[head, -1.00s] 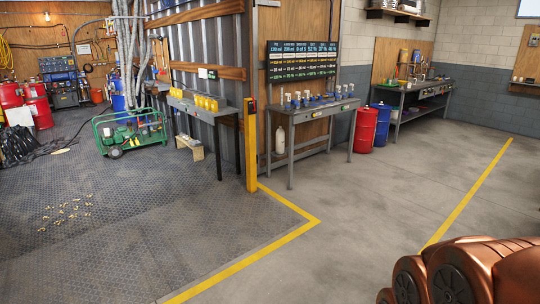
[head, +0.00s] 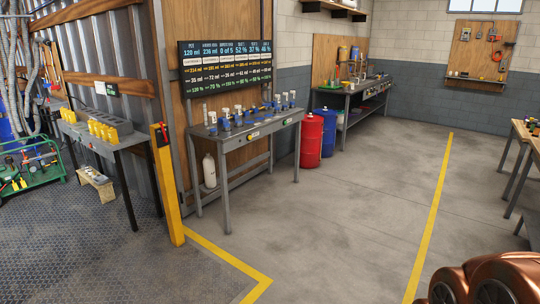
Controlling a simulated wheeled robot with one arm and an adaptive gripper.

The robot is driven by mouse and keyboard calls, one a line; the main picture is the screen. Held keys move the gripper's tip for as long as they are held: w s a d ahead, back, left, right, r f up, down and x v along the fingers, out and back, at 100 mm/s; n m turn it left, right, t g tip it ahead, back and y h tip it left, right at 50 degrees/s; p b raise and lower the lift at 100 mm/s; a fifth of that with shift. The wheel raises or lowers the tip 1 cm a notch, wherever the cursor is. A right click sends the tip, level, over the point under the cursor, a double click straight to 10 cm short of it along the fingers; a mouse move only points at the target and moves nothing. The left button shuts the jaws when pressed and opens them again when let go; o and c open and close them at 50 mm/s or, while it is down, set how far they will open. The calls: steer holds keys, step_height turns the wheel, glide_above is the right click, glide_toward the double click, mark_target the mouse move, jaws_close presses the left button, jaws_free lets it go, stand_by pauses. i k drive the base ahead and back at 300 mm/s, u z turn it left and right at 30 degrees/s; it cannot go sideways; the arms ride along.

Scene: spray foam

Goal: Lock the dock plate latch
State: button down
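No dock plate latch can be made out in the head view. A yellow post (head: 167,190) stands at the corner of the metal-and-wood wall, with a small dark and red box (head: 161,134) near its top; I cannot tell what the box is. The textured dark floor plate (head: 150,262) lies at the lower left, bordered by a yellow line. My copper-coloured arm shows at the lower right corner. My gripper is not in view.
A grey bench (head: 252,133) with small bottles stands below a display board (head: 226,67). Red (head: 311,142) and blue (head: 329,133) drums stand behind. Wooden tables edge the right. The concrete floor (head: 345,225) in the middle is clear.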

mark_target(161, 123)
steer(key=z, duration=0.05)
steer(key=i, duration=2)
steer(key=u, duration=0.65)
steer(key=i, duration=1.9)
steer(key=u, duration=1.65)
steer(key=i, duration=1.1)
steer(key=u, duration=0.45)
